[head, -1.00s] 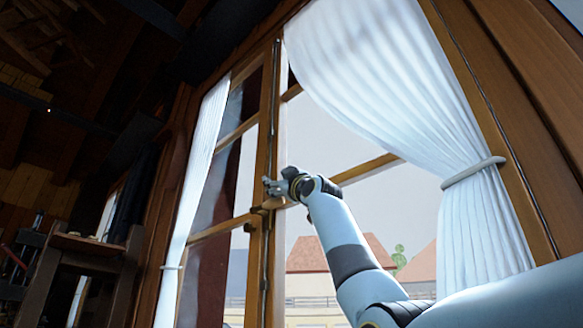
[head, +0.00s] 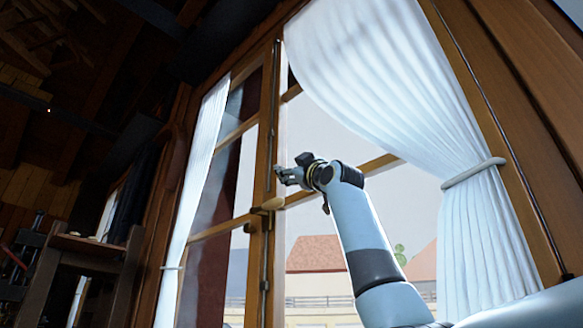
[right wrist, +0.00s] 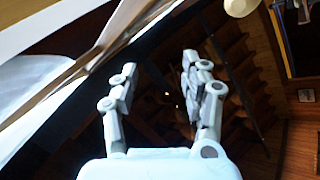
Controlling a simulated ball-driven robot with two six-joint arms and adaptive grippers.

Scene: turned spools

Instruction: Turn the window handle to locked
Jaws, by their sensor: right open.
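A cream rounded thing (right wrist: 240,6) at the top edge of that view may be the handle; I cannot tell. My left gripper is out of view.
A white curtain (head: 375,75) tied back with a band (head: 473,172) hangs to the right, close to my right arm. A narrow curtain (head: 197,180) hangs on the left. A dark wooden stand (head: 85,260) is at lower left. The space before the panes is open.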

